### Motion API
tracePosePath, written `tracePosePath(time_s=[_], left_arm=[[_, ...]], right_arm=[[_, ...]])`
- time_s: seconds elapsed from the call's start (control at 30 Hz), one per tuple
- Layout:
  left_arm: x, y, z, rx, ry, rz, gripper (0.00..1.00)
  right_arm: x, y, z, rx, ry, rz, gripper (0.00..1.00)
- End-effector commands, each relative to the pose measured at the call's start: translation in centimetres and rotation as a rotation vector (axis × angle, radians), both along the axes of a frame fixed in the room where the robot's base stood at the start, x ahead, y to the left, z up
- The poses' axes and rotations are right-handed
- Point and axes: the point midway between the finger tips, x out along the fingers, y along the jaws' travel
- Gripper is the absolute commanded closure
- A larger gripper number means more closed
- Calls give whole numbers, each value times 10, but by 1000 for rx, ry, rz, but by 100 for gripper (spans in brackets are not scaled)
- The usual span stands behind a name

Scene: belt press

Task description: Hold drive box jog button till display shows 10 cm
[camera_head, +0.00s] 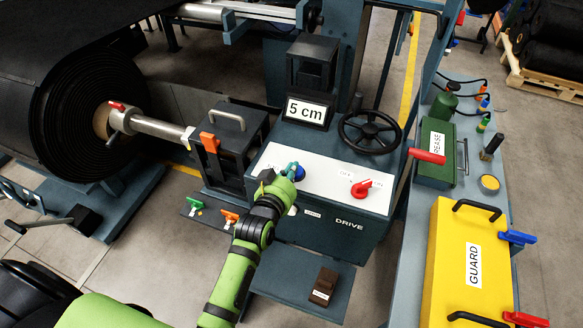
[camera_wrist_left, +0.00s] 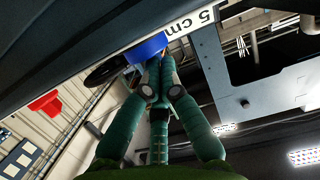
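The DRIVE box (camera_head: 345,232) stands in the middle of the head view, with a pale sloped top panel. Its display (camera_head: 306,111) reads 5 cm, and the display also shows in the left wrist view (camera_wrist_left: 190,24). The blue jog button (camera_head: 299,173) is at the panel's left half. My left gripper (camera_head: 291,170) is at the button, its fingertips together. In the left wrist view the fingertips (camera_wrist_left: 156,62) meet right at the blue button (camera_wrist_left: 148,48). I cannot tell how far it is pressed. My right gripper is not in view.
A red rotary switch (camera_head: 361,188) and a black handwheel (camera_head: 369,132) are on the box's right side. A red-handled lever (camera_head: 427,156) stands beyond them. A yellow GUARD cover (camera_head: 468,265) is at right, a black belt roll (camera_head: 75,120) at left.

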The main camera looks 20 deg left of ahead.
Motion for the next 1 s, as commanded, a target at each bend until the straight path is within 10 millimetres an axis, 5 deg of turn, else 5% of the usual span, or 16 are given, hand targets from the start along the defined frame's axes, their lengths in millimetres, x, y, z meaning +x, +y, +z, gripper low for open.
tracePosePath(time_s=[0.1, 1.0], left_arm=[[0, 0, -16, 2, 2, -1, 100], [-3, -1, -22, 0, 18, -2, 100]], right_arm=[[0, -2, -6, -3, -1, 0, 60], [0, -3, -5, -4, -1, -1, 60]])
